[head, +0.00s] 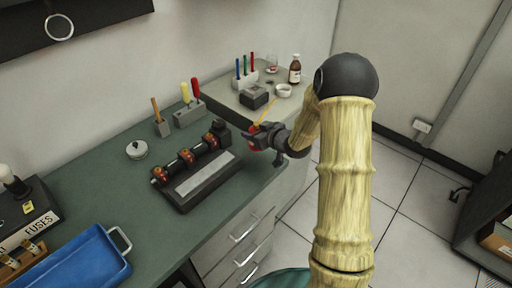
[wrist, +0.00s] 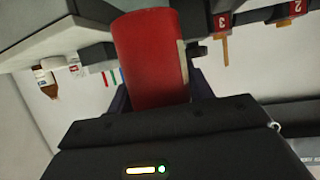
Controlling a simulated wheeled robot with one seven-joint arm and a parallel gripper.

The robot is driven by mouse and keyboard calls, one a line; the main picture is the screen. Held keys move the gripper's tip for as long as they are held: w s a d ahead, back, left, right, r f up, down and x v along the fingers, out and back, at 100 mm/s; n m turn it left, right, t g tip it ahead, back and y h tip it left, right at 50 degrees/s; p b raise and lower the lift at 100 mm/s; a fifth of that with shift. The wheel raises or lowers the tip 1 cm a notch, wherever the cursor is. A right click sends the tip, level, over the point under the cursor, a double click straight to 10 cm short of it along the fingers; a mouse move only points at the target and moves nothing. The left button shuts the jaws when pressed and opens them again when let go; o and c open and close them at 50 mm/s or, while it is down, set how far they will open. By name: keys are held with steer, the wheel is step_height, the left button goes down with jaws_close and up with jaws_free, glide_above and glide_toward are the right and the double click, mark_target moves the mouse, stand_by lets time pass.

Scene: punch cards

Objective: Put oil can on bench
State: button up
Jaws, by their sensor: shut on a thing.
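The oil can (head: 253,128) shows as a small red body with a thin yellow spout slanting up and right, partly hidden by my gripper. In the wrist view it is a red cylinder (wrist: 151,55) held between the jaws. My gripper (head: 256,138) is shut on it. The gripper is at the right edge of the green bench (head: 95,190), close to the right end of the black device. I cannot tell whether the can touches the bench top.
A black device with red-banded rollers (head: 187,160) lies on the bench. Near it are a white round lid (head: 136,149), tool holders (head: 188,114) and a blue tray (head: 75,262). A lighter counter (head: 225,94) behind holds a brown bottle (head: 295,70) and a grey box (head: 255,96).

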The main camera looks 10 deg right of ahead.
steer(key=shift+w+f, duration=0.15)
steer(key=shift+f, duration=0.8)
steer(key=shift+f+p, duration=0.3)
steer(key=shift+f, duration=1.75)
steer(key=shift+f, duration=0.15)
steer(key=o, duration=1.1)
